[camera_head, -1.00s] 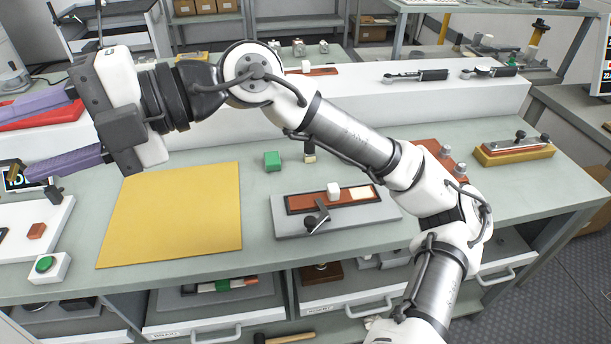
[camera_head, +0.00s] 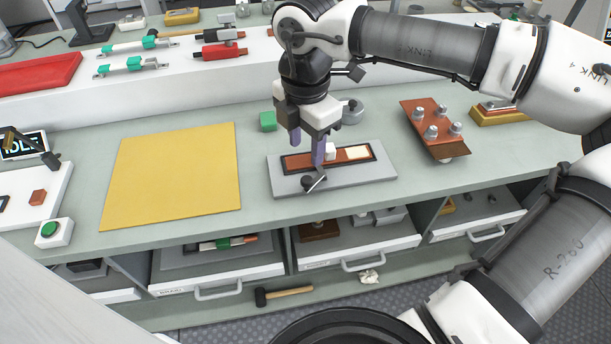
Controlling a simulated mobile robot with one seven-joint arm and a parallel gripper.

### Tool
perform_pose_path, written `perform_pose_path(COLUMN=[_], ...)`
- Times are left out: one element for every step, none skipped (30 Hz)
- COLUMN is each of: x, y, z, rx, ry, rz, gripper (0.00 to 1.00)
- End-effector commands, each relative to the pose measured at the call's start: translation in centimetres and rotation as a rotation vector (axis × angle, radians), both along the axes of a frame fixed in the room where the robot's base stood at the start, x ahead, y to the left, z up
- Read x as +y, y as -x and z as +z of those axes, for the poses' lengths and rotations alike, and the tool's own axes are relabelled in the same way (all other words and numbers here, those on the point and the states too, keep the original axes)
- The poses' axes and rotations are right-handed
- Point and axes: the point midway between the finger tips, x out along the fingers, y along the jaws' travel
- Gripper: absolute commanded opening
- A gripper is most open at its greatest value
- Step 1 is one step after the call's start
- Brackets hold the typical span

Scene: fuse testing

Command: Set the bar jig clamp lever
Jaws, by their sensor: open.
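The bar jig is a flat grey plate (camera_head: 352,178) on the bench, with a dark-framed brown bar (camera_head: 298,162) on it. A small white block (camera_head: 330,152) and a pale patch (camera_head: 357,152) sit along the bar. The clamp lever (camera_head: 314,183), dark with a black knob, is at the jig's front edge. My gripper (camera_head: 307,154) points down over the jig with its two purple fingers apart. One finger is just above the lever in the picture and partly covers the bar. I cannot tell whether it touches the lever.
A yellow mat (camera_head: 172,178) lies left of the jig and a green block (camera_head: 268,121) behind it. A brown plate with several metal knobs (camera_head: 434,128) is to the right. A raised white shelf (camera_head: 160,108) runs behind. A green button box (camera_head: 54,232) is at the front left.

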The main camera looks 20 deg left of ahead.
Motion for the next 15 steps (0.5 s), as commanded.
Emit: perform_pose_path(x=[0.0, 0.0, 0.1, 0.0, 0.1, 0.1, 0.1, 0.1, 0.1, 0.1, 0.1, 0.1, 0.1, 0.1, 0.1], y=[0.1, 0.1, 0.2, 0.1, 0.1, 0.2, 0.2, 0.1, 0.1, 0.1, 0.2, 0.1, 0.1, 0.1, 0.1], z=[-0.9, -1.6, -2.5, -3.1, -3.8, -4.6, -5.3, -5.9, -6.6, -7.1, -7.6, -8.2, -8.6, -9.0, -9.4], rx=[0.005, 0.005, 0.005, 0.005, 0.006, 0.006, 0.005, 0.006, 0.004, 0.004, 0.005, 0.004, 0.004, 0.004, 0.003], ry=[0.001, -0.001, -0.001, -0.001, -0.002, -0.001, -0.001, -0.002, -0.002, -0.002, -0.003, -0.003, -0.003, -0.003, -0.003], rz=[0.002, 0.003, 0.004, 0.003, 0.004, 0.004, 0.004, 0.003, 0.004, 0.005, 0.005, 0.004, 0.003, 0.003, 0.003], gripper=[0.44, 0.44, 0.44, 0.44, 0.44, 0.44, 0.44, 0.44, 0.44, 0.44, 0.44, 0.44, 0.44, 0.44, 0.44])
